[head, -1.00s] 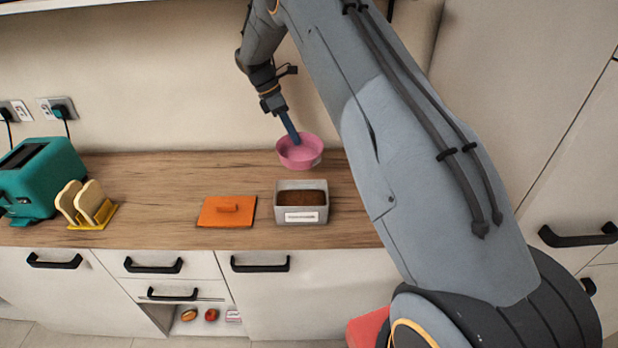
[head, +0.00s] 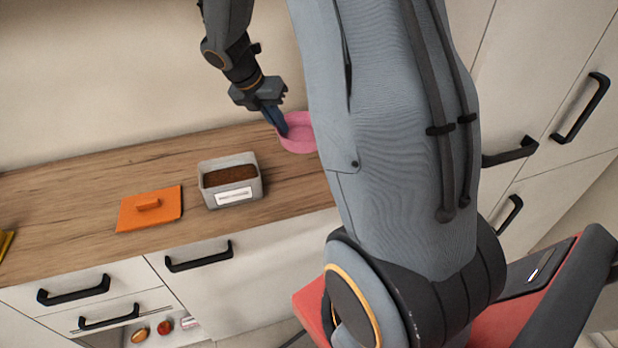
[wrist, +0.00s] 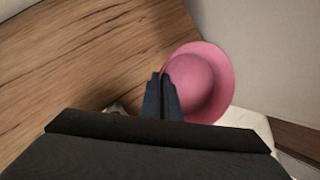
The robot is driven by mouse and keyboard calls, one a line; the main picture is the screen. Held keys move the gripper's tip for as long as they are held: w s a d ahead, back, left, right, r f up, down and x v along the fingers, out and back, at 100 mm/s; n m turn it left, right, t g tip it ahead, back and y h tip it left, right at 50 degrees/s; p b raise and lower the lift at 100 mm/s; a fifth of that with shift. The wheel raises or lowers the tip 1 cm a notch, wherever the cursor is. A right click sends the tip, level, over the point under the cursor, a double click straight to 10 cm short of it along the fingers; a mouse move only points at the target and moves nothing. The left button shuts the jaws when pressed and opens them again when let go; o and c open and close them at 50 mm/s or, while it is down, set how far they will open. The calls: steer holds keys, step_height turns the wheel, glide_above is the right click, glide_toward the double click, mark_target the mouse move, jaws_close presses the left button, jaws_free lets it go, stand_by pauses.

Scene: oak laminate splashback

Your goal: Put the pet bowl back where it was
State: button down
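The pink pet bowl (head: 300,138) is round with a wide rim. In the head view it is at the right part of the wooden counter, partly hidden behind my arm. My gripper (head: 280,128) comes down at its left side, fingers close together on the rim. In the wrist view, the bowl (wrist: 208,82) is right of my fingertips (wrist: 161,80), its left edge at the fingers. My gripper looks shut on the rim. The bowl looks roughly level; whether its base touches the counter is hard to tell.
A grey labelled container (head: 233,197) with brown contents stands open on the wooden counter (head: 70,182). An orange lid with a handle (head: 150,209) lies left of it. A yellow item (head: 6,242) shows at the left edge. The counter behind the container is clear.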

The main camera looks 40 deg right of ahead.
steer(key=shift+s+d+f+n, duration=0.1)
steer(key=shift+s+f+n, duration=0.1)
steer(key=shift+s, duration=0.4)
steer(key=shift+s+d+f+n, duration=0.1)
steer(key=shift+s+n, duration=0.1)
steer(key=shift+s, duration=0.35)
steer(key=f, duration=0.5)
steer(key=shift+s, duration=0.25)
steer(key=shift+f, duration=2.55)
steer(key=shift+f, duration=0.1)
steer(key=c, duration=2)
jaws_free()
